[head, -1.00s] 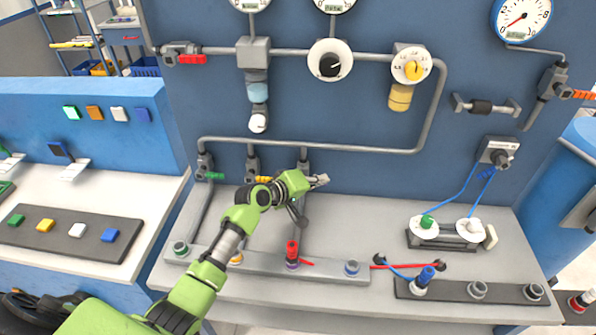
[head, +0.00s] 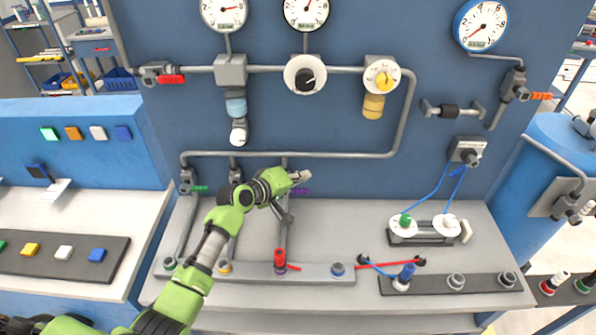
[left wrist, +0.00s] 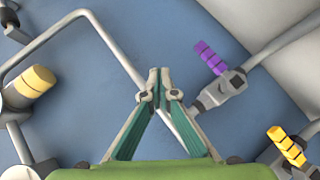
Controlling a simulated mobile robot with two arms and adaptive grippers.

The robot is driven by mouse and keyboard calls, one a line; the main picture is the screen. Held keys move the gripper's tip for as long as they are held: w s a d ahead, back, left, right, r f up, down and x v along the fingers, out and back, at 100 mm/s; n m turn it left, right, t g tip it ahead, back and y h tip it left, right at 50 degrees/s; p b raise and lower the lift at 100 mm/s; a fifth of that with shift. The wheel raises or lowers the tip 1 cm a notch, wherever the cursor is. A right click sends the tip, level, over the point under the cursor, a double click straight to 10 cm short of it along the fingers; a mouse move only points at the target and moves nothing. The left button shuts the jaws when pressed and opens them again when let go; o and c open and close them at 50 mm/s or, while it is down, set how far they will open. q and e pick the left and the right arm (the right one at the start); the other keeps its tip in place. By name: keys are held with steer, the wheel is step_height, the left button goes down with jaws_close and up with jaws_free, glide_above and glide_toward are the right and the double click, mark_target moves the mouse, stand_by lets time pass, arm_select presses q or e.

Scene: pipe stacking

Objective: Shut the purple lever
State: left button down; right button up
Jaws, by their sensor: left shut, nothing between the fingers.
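The purple lever (head: 299,191) sits on a valve below the long horizontal pipe on the blue wall, partly hidden behind my left gripper in the head view. In the left wrist view the purple lever (left wrist: 210,57) sticks out roughly across its grey pipe, right of the fingers. My left gripper (head: 302,176) is shut and empty, with its fingertips close to the lever in the picture. In the left wrist view the fingertips (left wrist: 159,75) are together, with a visible gap between them and the lever. My right gripper is not in view.
A green lever (head: 200,188) is on the valve at left. A yellow lever (left wrist: 287,146) shows at lower right in the left wrist view. Below, a grey strip (head: 310,272) holds sockets and a red plug (head: 280,257). The bench surface in front of the wall is mostly clear.

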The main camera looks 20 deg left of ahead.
arm_select(q)
steer(key=s+d+r, duration=0.2)
steer(key=s+r, duration=0.4)
steer(key=shift+s+b, duration=0.2)
steer(key=shift+b, duration=0.25)
steer(key=shift+f, duration=0.1)
